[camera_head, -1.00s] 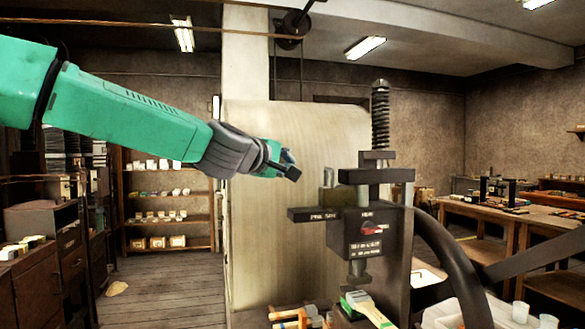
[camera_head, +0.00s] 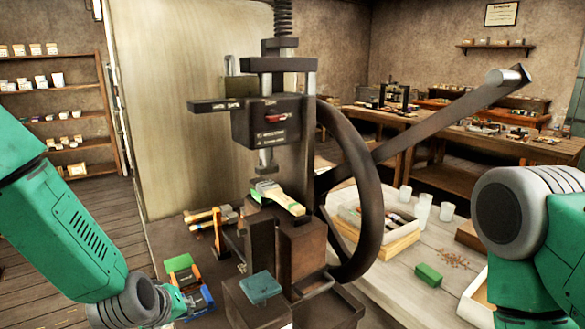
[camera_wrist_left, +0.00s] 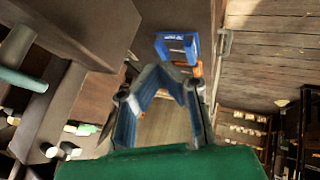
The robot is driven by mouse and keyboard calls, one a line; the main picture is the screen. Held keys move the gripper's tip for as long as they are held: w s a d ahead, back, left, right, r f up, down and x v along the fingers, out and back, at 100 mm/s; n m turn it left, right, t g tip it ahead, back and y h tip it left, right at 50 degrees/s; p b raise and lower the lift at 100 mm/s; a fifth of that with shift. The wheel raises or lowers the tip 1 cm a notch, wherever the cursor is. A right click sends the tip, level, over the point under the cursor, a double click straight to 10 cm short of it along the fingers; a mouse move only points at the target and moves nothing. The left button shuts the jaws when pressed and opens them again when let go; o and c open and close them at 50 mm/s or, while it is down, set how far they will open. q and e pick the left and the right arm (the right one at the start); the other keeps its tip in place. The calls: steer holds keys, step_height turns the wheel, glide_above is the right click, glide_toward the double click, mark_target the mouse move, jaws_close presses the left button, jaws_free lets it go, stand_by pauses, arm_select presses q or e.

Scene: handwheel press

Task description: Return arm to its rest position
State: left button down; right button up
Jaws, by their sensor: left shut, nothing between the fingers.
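My left arm (camera_head: 75,235) comes in low at the left of the head view, bent downward. Its gripper (camera_head: 187,302) is at the bottom edge, left of the press base and partly cut off. In the left wrist view the blue-grey fingers (camera_wrist_left: 167,70) are shut with nothing held. The dark handwheel press (camera_head: 268,125) stands in the middle, with its large wheel (camera_head: 373,190) and long lever (camera_head: 440,115) to the right.
A blue and orange object (camera_head: 195,298) lies close to my left gripper. A teal pad (camera_head: 260,287) sits on the press's front block. On the right bench are a tray (camera_head: 405,245), a green block (camera_head: 428,275) and several white cups (camera_head: 424,206). Open floor lies left.

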arm_select(q)
steer(key=s+a+f+m+g+b, duration=0.1)
steer(key=s+f+m+g, duration=0.1)
steer(key=s+f, duration=0.4)
steer(key=s+a+f+m+g+b, duration=0.1)
steer(key=s+f, duration=0.6)
steer(key=s, duration=0.9)
steer(key=s+a+f+m+g+y+b, duration=0.1)
steer(key=s+a+f+m+g, duration=0.2)
steer(key=s+f, duration=0.3)
steer(key=s+g, duration=0.1)
steer(key=s, duration=0.4)
steer(key=shift+s+a+f+m, duration=0.15)
steer(key=shift+s+f+m, duration=0.15)
steer(key=shift+m, duration=0.1)
